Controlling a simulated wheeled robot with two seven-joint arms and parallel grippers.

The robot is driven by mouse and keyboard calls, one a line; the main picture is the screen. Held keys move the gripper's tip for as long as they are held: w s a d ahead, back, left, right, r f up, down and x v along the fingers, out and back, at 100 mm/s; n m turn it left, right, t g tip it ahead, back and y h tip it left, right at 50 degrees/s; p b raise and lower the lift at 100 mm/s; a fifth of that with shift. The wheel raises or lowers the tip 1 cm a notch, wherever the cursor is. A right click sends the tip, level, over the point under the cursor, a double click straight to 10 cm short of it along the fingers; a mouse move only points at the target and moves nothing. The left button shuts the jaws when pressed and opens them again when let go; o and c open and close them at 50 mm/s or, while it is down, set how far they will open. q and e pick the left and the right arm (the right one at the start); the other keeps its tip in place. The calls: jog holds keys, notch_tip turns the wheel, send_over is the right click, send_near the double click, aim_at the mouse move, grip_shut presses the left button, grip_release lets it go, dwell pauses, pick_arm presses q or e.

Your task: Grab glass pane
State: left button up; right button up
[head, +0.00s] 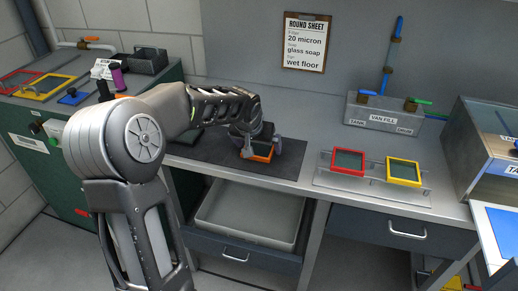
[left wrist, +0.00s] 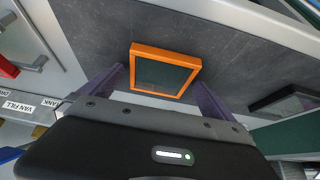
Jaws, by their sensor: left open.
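A pane of dark glass in an orange frame (head: 262,153) lies on the dark mat on the bench. It also shows in the left wrist view (left wrist: 165,70). My left gripper (head: 261,146) is open right above it, with one purple finger on each side of the frame in the wrist view. I cannot tell whether the fingers touch the frame. The gripper hides part of the frame in the head view. Two more framed panes, one red (head: 348,162) and one yellow (head: 404,172), stand on a rack to the right. My right gripper is not in view.
A grey VAN FILL box (head: 395,117) with coloured handles stands at the back. A drawer with a pale tray (head: 245,220) is open below the bench. A glass-sided tank (head: 490,145) stands at right.

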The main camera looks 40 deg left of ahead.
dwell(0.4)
pick_arm(q)
jog(key=c, duration=1.5)
